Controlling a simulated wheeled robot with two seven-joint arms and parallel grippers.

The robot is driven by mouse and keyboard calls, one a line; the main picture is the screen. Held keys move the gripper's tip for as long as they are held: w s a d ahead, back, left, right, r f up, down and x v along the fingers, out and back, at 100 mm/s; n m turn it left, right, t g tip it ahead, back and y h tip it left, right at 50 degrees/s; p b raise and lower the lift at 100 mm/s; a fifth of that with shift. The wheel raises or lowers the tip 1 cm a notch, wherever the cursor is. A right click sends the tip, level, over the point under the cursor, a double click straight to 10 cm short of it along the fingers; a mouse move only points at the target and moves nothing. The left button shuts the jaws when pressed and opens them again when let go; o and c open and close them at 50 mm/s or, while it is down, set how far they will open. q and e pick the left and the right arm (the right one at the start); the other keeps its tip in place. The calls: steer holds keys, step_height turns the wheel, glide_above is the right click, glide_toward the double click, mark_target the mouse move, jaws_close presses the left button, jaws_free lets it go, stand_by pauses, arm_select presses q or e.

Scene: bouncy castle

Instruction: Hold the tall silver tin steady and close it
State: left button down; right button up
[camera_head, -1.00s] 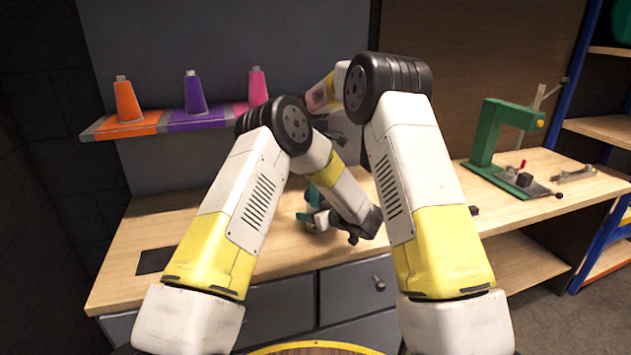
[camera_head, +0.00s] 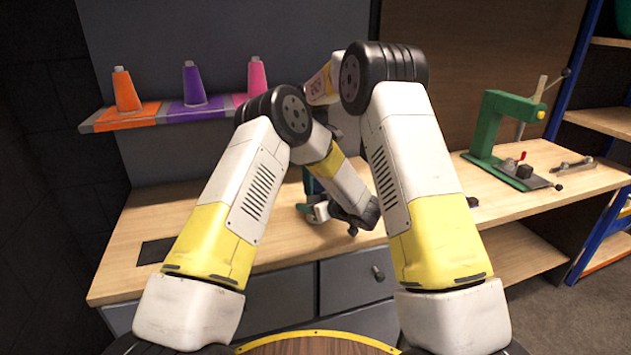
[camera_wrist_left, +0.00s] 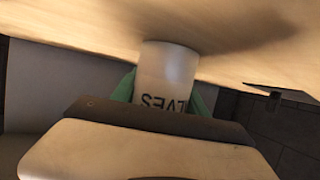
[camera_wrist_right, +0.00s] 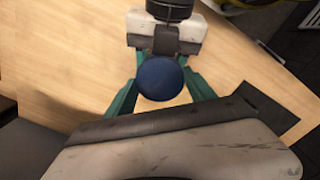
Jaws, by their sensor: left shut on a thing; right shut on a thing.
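The tall silver tin (camera_wrist_left: 167,75) shows in the left wrist view as a pale cylinder with dark letters, standing on the bench. My left gripper (camera_wrist_left: 160,98) is shut around its side. In the head view, this gripper (camera_head: 312,211) is low over the bench and the tin is mostly hidden by my arms. A dark blue round lid (camera_wrist_right: 160,79) shows from above in the right wrist view. My right gripper (camera_wrist_right: 162,90) is shut on it. The lid hides what is below it, so I cannot tell whether it touches the tin.
The wooden bench (camera_head: 190,225) has a dark patch (camera_head: 154,251) at left. A shelf with orange (camera_head: 126,92), purple (camera_head: 194,85) and pink (camera_head: 257,77) cones hangs behind. A green press (camera_head: 488,130) stands at right.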

arm_select(q)
steer(key=shift+s+f, duration=0.1)
arm_select(e)
steer(key=m, duration=0.4)
steer(key=shift+m, duration=0.4)
steer(key=m, duration=0.6)
steer(key=shift+m, duration=0.3)
steer(key=o, duration=1.6)
steer(key=shift+c, duration=0.2)
steer(key=shift+r, duration=2.25)
steer(key=shift+c, duration=0.3)
